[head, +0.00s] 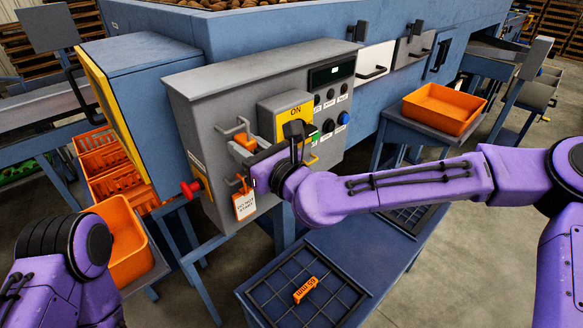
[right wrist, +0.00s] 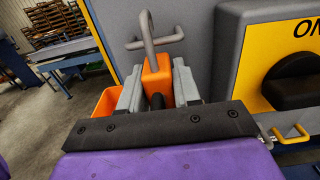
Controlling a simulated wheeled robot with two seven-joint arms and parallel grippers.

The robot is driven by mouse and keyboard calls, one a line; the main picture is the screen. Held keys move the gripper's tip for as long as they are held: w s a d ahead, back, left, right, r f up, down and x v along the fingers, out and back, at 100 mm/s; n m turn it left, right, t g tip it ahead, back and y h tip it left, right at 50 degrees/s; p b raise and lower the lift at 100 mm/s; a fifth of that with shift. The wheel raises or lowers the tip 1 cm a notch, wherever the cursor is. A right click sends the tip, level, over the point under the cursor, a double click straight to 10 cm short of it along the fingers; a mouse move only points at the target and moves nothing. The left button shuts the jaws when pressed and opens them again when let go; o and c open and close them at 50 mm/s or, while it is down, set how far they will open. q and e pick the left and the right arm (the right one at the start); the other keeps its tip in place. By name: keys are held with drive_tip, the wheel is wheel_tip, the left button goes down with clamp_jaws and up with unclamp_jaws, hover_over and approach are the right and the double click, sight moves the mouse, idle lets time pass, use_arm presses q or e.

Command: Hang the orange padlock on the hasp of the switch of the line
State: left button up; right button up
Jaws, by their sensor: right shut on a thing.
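The orange padlock (head: 244,141) is at the left side of the grey control cabinet's front (head: 215,100). In the right wrist view the orange padlock (right wrist: 156,72) sits upright between the grey fingers of my right gripper (right wrist: 158,88), which is shut on it. Its grey shackle rises beside a grey hook (right wrist: 168,39); whether it still rests on the hook I cannot tell. The switch (head: 293,128) has a black handle on a yellow plate marked ON. A yellow hasp (right wrist: 291,134) shows under the switch in the right wrist view. My left gripper is out of view.
A DO NOT START tag (head: 244,205) hangs on a lower hook. A red knob (head: 191,188) juts from the cabinet's left. Buttons (head: 343,118) lie right of the switch. An orange bin (head: 443,108) stands at right. A blue table (head: 345,262) below holds an orange labelled piece (head: 305,290).

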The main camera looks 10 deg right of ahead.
drive_tip(key=v, duration=0.7)
idle(0.3)
drive_tip(key=shift+w+a, duration=0.1)
